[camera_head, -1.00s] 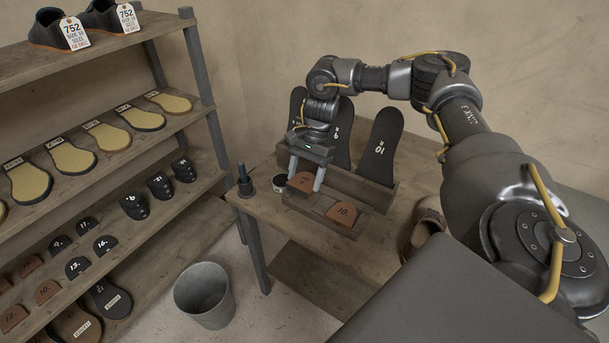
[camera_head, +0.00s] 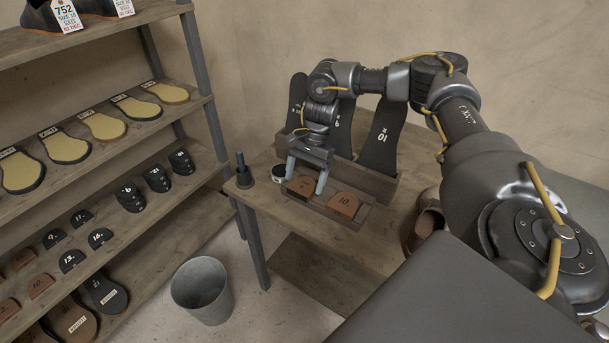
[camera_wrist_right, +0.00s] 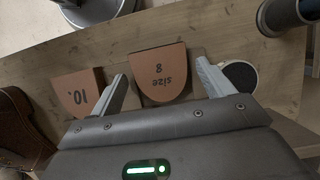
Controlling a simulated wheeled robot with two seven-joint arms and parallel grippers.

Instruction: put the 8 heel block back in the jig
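The brown size 8 heel block (camera_head: 300,187) sits at the left end of the low wooden jig (camera_head: 325,211), to the left of the brown 10 heel block (camera_head: 343,204). In the right wrist view the 8 block (camera_wrist_right: 161,72) lies flat, beside the 10 block (camera_wrist_right: 78,92). My right gripper (camera_head: 305,184) is over the 8 block with one finger on each side. In the right wrist view its fingers (camera_wrist_right: 163,88) stand apart from the block, with a clear gap at the right. Whether the block is fully seated is hard to tell. My left gripper is out of view.
Tall dark sole pieces (camera_head: 380,138) stand in a wooden rack just behind the jig. A dark upright tool (camera_head: 243,172) and a small round tin (camera_head: 278,174) are at left. A shoe (camera_head: 427,220) is at right. A grey bin (camera_head: 203,291) stands on the floor.

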